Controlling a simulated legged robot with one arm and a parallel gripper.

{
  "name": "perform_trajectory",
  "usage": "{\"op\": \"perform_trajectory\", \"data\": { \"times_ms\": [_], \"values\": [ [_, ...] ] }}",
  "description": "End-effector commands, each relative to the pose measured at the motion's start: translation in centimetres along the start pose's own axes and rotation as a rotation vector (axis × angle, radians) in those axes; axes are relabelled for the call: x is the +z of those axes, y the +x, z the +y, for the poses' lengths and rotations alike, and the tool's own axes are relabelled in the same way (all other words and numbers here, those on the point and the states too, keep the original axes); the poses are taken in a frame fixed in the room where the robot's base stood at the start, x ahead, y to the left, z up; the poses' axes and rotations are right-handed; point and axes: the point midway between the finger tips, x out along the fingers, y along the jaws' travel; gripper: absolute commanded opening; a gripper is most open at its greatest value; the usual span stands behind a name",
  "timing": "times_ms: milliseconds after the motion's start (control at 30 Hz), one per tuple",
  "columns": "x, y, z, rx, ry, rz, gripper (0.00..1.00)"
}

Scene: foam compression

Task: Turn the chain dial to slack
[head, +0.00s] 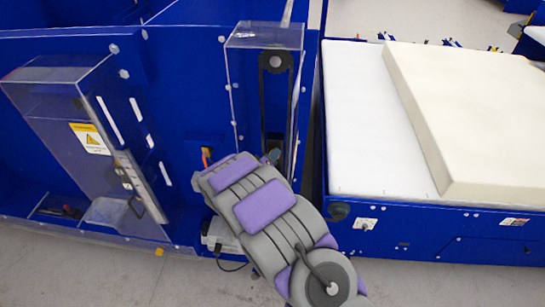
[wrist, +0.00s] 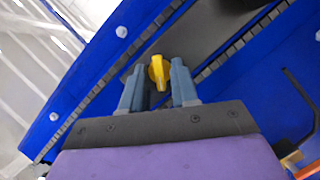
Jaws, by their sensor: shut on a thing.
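A small yellow dial (wrist: 158,73) shows in the wrist view, in front of a dark plate on the blue machine. My gripper (wrist: 156,80) has its two blue-grey fingers on either side of the dial and is shut on it. No marks or lettering around the dial can be read. In the head view my gripper (head: 271,157) reaches to the foot of the clear guard, and my arm hides the dial. A dark chain (head: 263,100) runs vertically behind the guard around a round sprocket; in the wrist view a chain (wrist: 215,62) runs diagonally beside the dial.
The clear chain guard (head: 240,75) stands close above my gripper. At right, a cream foam block (head: 470,110) lies partly over a white bed (head: 355,120) in a blue frame. Another clear guard with a yellow warning label (head: 90,138) is at left. A grey box with a cable (head: 222,238) sits beside my arm.

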Motion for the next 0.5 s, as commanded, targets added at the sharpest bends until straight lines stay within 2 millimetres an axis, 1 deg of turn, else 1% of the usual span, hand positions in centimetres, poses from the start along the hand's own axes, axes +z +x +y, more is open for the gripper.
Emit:
{"op": "perform_trajectory", "data": {
  "times_ms": [200, 500],
  "values": [
    [-0.2, -0.09, -0.23, 0.023, -0.063, 0.006, 0.0],
    [-0.17, -0.07, -0.28, 0.03, -0.084, 0.006, 0.0]
  ]
}}
